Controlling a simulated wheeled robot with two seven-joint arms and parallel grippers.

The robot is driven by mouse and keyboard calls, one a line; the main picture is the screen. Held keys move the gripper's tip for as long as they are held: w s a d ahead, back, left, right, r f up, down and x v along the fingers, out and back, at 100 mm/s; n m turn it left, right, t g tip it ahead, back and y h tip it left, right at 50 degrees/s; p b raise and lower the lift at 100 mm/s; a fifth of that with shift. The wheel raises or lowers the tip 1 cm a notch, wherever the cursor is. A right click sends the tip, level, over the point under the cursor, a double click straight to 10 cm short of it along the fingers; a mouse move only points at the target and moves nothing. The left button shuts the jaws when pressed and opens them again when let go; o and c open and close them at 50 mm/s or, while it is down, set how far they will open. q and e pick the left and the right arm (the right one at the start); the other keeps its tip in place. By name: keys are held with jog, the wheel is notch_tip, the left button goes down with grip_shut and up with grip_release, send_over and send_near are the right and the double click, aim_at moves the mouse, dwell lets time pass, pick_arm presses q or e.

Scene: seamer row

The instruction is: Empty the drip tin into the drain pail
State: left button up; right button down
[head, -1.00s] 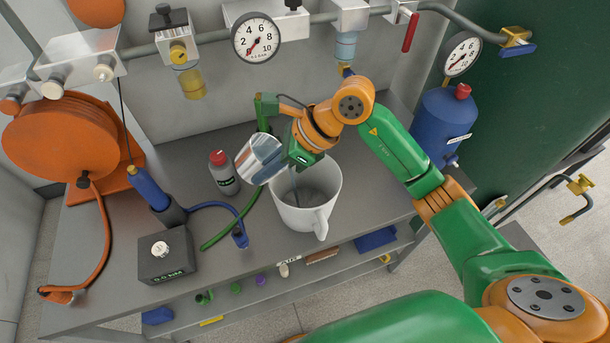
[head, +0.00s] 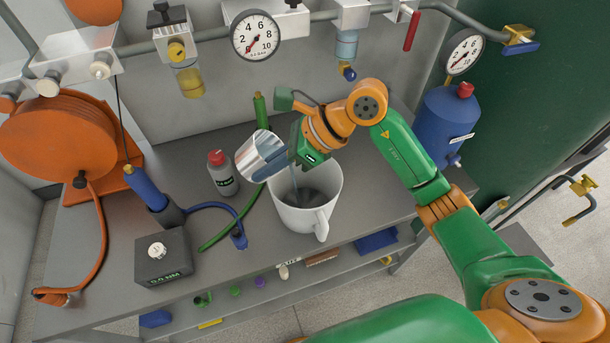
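The drip tin (head: 254,150), a shiny silver cup, is tilted well over above the left rim of the drain pail. My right gripper (head: 277,163) is shut on the tin, its fingers along the tin's side. The drain pail (head: 297,219) is a white, handled vessel standing upright on the grey bench below the gripper. Dark grey liquid shows inside it. A thin grey streak runs down from under the gripper into the pail and looks like liquid. The inside of the tin is hidden. My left gripper is not in view.
A grey bottle with a red cap (head: 222,172) stands left of the pail, near a green hose (head: 232,227). A dark box (head: 163,257), a blue tool (head: 150,190) and an orange reel (head: 58,145) stand further left. A blue tank (head: 446,125) is at right.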

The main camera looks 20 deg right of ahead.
jog(key=shift+s+d+f+y+b, duration=0.15)
jog(key=shift+f+y+b, duration=0.25)
jog(key=shift+y+b, duration=0.7)
jog(key=shift+d+r+t+y+b, duration=0.3)
jog(key=shift+t+y+b, duration=0.1)
jog(key=shift+b, duration=0.8)
dwell(0.4)
jog(key=shift+d+f+t+y+b, duration=0.25)
jog(key=shift+f+y+b, duration=0.5)
jog(key=shift+b, duration=0.85)
jog(key=shift+s+d+r+y+b, duration=0.1)
jog(key=shift+d+r+y+b, duration=0.1)
jog(key=shift+y+b, duration=0.15)
jog(key=shift+s+d+r+t+y+b, duration=0.15)
jog(key=shift+d+y+b, duration=0.25)
jog(key=shift+b, duration=0.35)
jog(key=shift+s+d+r+t+y+b, duration=0.1)
jog(key=shift+d+y+b, duration=0.25)
jog(key=shift+b, duration=0.35)
jog(key=shift+d+r+t+y+b, duration=0.1)
jog(key=shift+d+t+y+b, duration=0.5)
jog(key=shift+b, duration=1.35)
